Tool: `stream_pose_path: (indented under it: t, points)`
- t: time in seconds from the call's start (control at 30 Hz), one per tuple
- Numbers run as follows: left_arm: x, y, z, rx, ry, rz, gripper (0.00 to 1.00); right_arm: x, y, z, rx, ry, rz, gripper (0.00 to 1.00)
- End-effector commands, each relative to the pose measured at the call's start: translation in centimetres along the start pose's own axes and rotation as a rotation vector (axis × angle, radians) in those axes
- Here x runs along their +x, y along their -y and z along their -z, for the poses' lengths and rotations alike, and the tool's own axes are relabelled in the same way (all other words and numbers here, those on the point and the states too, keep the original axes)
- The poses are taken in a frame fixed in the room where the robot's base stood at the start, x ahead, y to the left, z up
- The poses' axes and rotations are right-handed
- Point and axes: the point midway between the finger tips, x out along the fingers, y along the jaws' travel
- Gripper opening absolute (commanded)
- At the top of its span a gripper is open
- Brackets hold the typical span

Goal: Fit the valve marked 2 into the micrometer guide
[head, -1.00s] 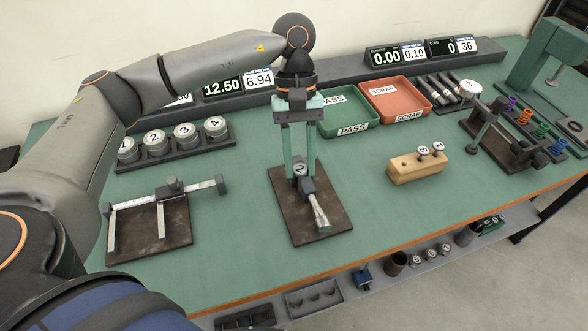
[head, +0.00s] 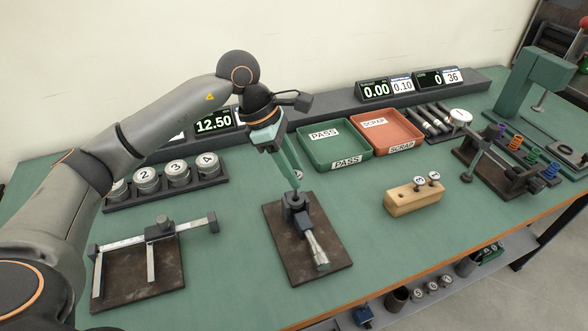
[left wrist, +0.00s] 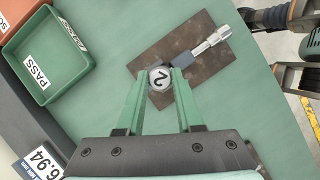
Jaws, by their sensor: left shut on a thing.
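The valve marked 2 (left wrist: 160,78) shows its numbered face between the fingertips in the left wrist view. My left gripper (left wrist: 158,75) is shut on it. In the head view the left gripper (head: 297,188) comes down at a tilt, its fingertips at the dark upright holder of the micrometer guide (head: 297,204). The fingers mostly hide the valve there. The micrometer guide stands on a brown plate (head: 331,240), its silver barrel (head: 316,248) pointing toward the front. I cannot tell how deep the valve sits in the guide. My right gripper is not in view.
A wooden block (head: 405,201) with two small numbered valves stands to the right. The green PASS tray (head: 333,150) and red SCRAP tray (head: 388,134) are behind. A caliper fixture (head: 140,270) and a rack of numbered round pieces (head: 178,184) are on the left.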

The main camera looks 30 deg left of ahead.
Motion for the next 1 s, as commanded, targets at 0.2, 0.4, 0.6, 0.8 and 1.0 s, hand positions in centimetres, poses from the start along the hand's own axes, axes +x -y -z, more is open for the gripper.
stream_pose_path:
  t: [0.2,0.4,0.6,0.8,1.0]
  points:
    - [0.6,0.0,0.3,0.002,-0.001,0.001,0.00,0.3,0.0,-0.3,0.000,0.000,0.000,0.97]
    - [1.2,0.0,0.6,0.003,-0.001,0.001,0.00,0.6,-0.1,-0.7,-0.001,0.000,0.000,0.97]
    - [1.9,0.0,0.8,0.003,-0.001,0.001,0.00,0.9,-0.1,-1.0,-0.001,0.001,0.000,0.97]
    - [2.5,0.1,1.1,0.004,-0.001,0.001,0.00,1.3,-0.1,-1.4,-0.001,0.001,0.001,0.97]
    - [3.2,0.0,1.4,0.004,-0.001,0.001,0.00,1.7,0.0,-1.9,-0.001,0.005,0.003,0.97]
